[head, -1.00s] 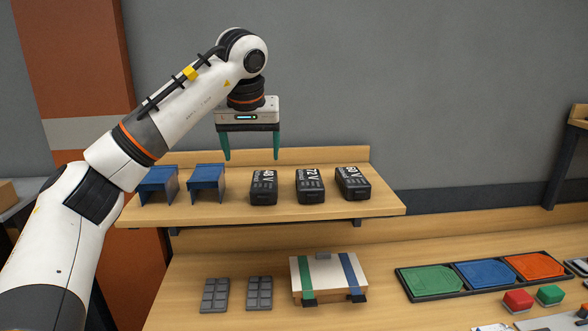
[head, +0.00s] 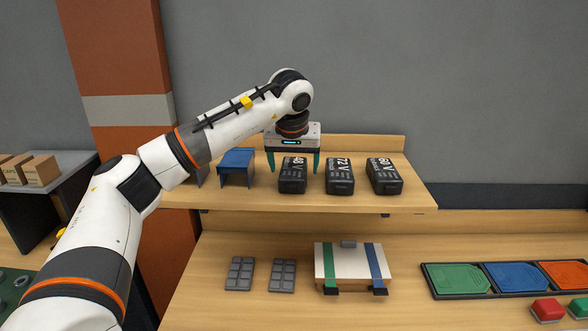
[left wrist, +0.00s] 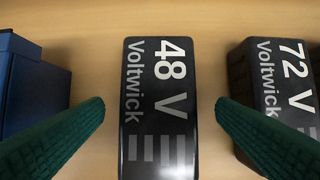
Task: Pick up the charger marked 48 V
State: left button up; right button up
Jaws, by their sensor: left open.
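The charger marked 48 V (head: 292,176) is a black block on the wooden shelf, leftmost of three chargers. It also shows in the middle of the left wrist view (left wrist: 160,115), its label legible. My left gripper (head: 293,170) is open above it, with one green finger to each side of the charger; neither finger visibly touches it. The charger marked 72 V (head: 339,177) stands to its right and also shows at the right of the left wrist view (left wrist: 275,85). My right gripper is not in view.
A third black charger (head: 383,176) stands right of the 72 V one. A blue stand (head: 237,168) is left of the 48 V charger. Below the shelf are a strapped box (head: 350,264), grey keypad-like blocks (head: 240,273) and coloured trays (head: 457,279).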

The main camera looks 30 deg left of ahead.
pick_arm(q)
jog(key=shift+x, duration=1.1)
jog(key=shift+a+r, duration=0.1)
jog(key=c, duration=1.3)
